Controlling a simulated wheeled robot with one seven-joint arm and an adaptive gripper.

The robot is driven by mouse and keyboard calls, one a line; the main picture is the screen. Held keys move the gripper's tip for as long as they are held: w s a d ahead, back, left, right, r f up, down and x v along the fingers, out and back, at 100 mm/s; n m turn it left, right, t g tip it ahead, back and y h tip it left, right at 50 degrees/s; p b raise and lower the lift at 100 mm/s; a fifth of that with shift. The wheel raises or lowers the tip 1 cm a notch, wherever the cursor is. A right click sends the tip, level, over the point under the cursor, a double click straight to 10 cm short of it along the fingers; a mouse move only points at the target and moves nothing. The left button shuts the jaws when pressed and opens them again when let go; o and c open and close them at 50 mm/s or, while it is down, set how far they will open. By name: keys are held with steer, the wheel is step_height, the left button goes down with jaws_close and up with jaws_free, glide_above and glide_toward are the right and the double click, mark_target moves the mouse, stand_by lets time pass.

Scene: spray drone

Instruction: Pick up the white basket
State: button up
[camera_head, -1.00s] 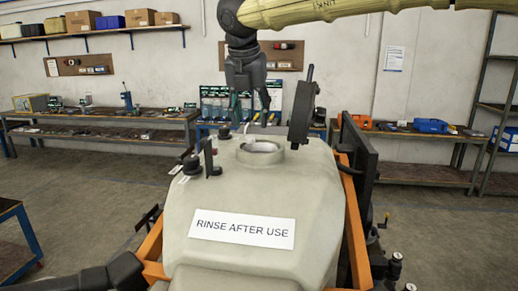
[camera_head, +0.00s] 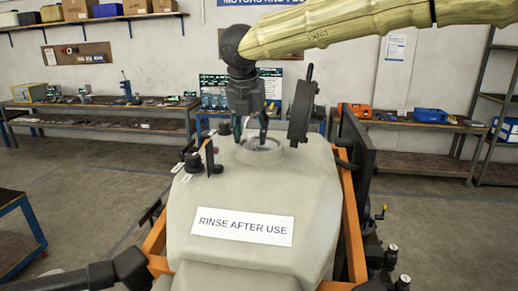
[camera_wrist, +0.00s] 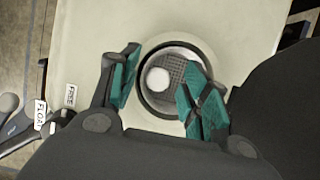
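A pale tank (camera_head: 180,235) with a "RINSE AFTER USE" label fills the middle of the head view. Its round filler opening (camera_head: 275,158) is on top. In the wrist view, the basket (camera_wrist: 178,68) sits inside the opening's ring (camera_wrist: 205,48); its mesh bottom looks grey, and a white round piece (camera_wrist: 158,78) shows over it. My gripper (camera_head: 250,137) points down right above the opening. Its teal-padded fingers are apart, one on each side of the white piece in the wrist view (camera_wrist: 154,92). Nothing is seen between them in contact. The basket's side wall is mostly hidden.
An orange frame (camera_head: 352,225) flanks the tank. Workbenches (camera_head: 100,115) line the back wall.

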steer(key=c, duration=0.9)
steer(key=shift+r, duration=0.1)
